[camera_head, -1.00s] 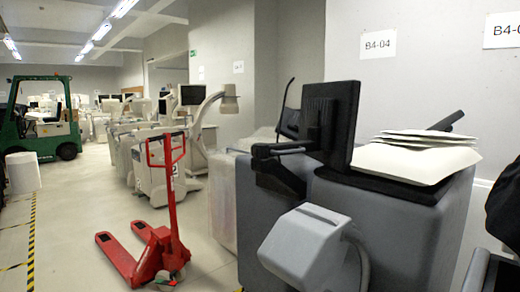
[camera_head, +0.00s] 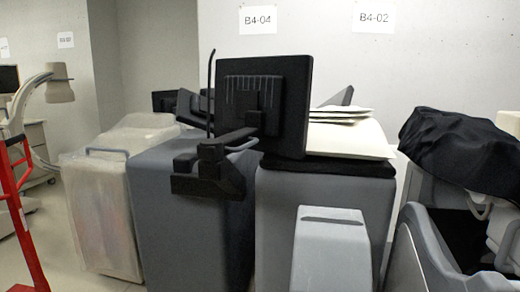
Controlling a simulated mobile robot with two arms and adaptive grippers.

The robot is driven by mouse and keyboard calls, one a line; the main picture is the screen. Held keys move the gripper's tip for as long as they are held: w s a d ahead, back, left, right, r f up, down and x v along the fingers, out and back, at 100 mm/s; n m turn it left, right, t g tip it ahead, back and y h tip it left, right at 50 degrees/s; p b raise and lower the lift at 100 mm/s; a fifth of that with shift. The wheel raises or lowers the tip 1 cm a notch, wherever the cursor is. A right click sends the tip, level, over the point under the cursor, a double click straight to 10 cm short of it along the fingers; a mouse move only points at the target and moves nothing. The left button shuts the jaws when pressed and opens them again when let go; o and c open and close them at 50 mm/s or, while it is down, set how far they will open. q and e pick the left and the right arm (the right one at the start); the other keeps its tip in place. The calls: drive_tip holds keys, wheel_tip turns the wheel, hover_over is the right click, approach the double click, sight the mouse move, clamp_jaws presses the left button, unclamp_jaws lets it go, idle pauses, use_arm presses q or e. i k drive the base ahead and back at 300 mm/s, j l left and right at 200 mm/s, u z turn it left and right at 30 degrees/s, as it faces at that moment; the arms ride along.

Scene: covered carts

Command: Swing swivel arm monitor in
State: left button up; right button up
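The black monitor (camera_head: 282,100) stands upright in the middle of the camera_head view, its back partly turned to me. It is held by a black swivel arm (camera_head: 225,142), whose bracket (camera_head: 208,178) sits at the top front of a grey cart (camera_head: 185,225). The monitor is out over the gap between this cart and the grey cart (camera_head: 270,215) to its right. Neither of my grippers shows in this view.
A plastic-covered cart (camera_head: 105,215) stands at left and a red pallet jack (camera_head: 15,215) at the left edge. A grey-white box-shaped unit (camera_head: 330,250) stands in front. White sheets (camera_head: 345,135) lie on the right cart. A black cloth (camera_head: 460,145) covers equipment at right.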

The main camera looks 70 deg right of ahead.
sight(262, 104)
drive_tip(key=i+z, duration=0.15)
drive_tip(key=z, duration=1.75)
